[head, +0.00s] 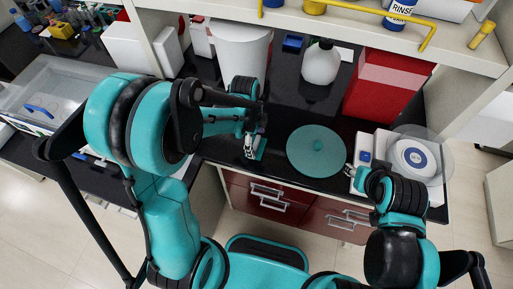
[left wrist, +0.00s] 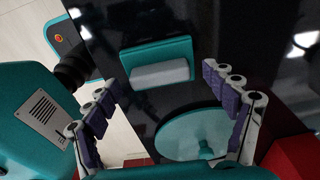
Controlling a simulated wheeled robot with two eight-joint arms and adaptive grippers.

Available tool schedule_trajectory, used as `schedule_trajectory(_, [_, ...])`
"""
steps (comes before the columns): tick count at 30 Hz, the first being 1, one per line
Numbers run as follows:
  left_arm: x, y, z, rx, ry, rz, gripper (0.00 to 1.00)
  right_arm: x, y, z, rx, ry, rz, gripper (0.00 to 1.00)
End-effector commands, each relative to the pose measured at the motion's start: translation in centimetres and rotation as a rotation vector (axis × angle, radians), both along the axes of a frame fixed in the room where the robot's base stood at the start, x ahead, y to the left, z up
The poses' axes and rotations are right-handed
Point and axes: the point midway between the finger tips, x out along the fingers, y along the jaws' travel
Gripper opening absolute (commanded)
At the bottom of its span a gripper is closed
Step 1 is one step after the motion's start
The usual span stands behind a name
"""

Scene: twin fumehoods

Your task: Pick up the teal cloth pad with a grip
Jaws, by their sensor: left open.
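The teal cloth pad (left wrist: 152,53) with its grey grip (left wrist: 160,75) lies on the black worktop in the left wrist view, ahead of and between my left fingers. In the head view a teal piece (head: 259,149) beside my left gripper appears to be this pad, largely hidden by the gripper. My left gripper (head: 250,146) is open and empty above the worktop; its spread fingers also show in the left wrist view (left wrist: 163,84). My right gripper (head: 351,172) is near the white device at the right; its jaws are too small to read.
A round teal disc (head: 309,142) with a knob lies right of the left gripper. A white bin (head: 243,52), white bottle (head: 321,64) and red box (head: 391,85) stand behind. A white device (head: 414,157) stands at the right. Red drawers (head: 264,202) are below the front edge.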

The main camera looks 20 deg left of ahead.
Motion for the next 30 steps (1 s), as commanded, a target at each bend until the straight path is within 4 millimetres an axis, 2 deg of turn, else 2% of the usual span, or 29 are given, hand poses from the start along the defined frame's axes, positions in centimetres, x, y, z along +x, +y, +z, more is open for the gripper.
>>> schedule_trajectory(3, [0.01, -0.1, -1.01, 0.0, 0.0, 0.001, 0.84, 0.01, 0.0, -0.37, 0.0, 0.0, 0.0, 0.4])
schedule_trajectory(10, [0.0, -0.1, -1.0, 0.0, 0.0, 0.001, 0.84, 0.01, 0.0, -0.29, 0.0, 0.0, 0.0, 0.4])
schedule_trajectory(16, [-0.01, -0.09, -0.99, 0.0, 0.0, 0.001, 0.32, 0.01, 0.0, -0.29, 0.0, 0.0, 0.0, 0.4])
schedule_trajectory(19, [-0.01, -0.09, -0.99, 0.0, 0.0, 0.001, 0.31, 0.01, 0.0, -0.29, 0.0, 0.0, 0.0, 0.4])
schedule_trajectory(20, [-0.01, -0.09, -0.99, 0.0, 0.0, 0.001, 0.27, 0.01, 0.0, -0.29, 0.0, 0.0, 0.0, 0.4])
schedule_trajectory(26, [-0.01, -0.08, -0.91, 0.0, 0.0, 0.001, 0.27, 0.0, 0.0, -0.26, 0.0, 0.0, 0.0, 0.4])
schedule_trajectory(30, [-0.03, -0.09, -0.13, 0.0, 0.0, 0.001, 0.27, 0.01, 0.0, 0.06, 0.0, 0.0, 0.0, 0.4])
